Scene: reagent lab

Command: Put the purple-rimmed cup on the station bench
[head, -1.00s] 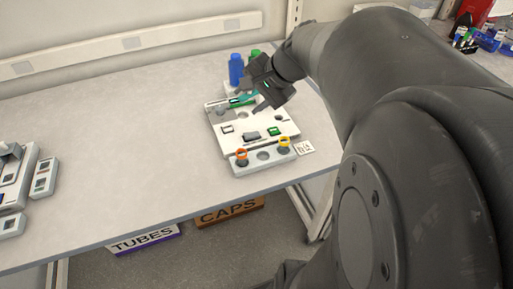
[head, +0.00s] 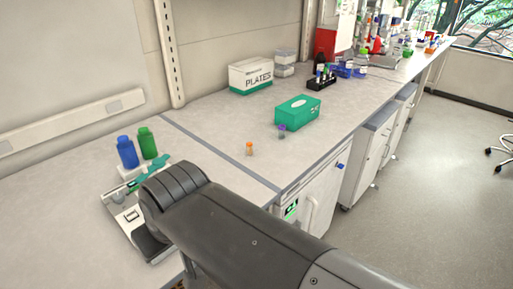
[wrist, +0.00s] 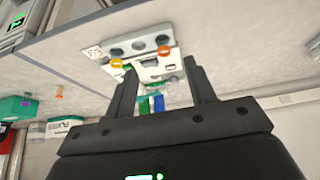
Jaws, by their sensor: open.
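The purple-rimmed cup (head: 282,131) is small and stands upright on the right-hand bench section, at the near left corner of a teal box. The bench with the white station tray (head: 128,222) is at the left; its grey top (head: 60,190) runs up to a dark strip. I take this to be the station bench. My gripper (wrist: 160,66) shows in the wrist view, open and empty, fingers apart and pointing toward the tray. In the head view my arm hides it. The wrist view shows the teal box (wrist: 18,108) at its left edge, far from the fingers.
An orange-rimmed cup (head: 249,149) stands left of the purple-rimmed one. Blue (head: 127,152) and green (head: 146,143) bottles stand behind the tray. A PLATES box (head: 250,76) and a dark tube rack (head: 321,80) are farther back. Bench top around the two cups is mostly clear.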

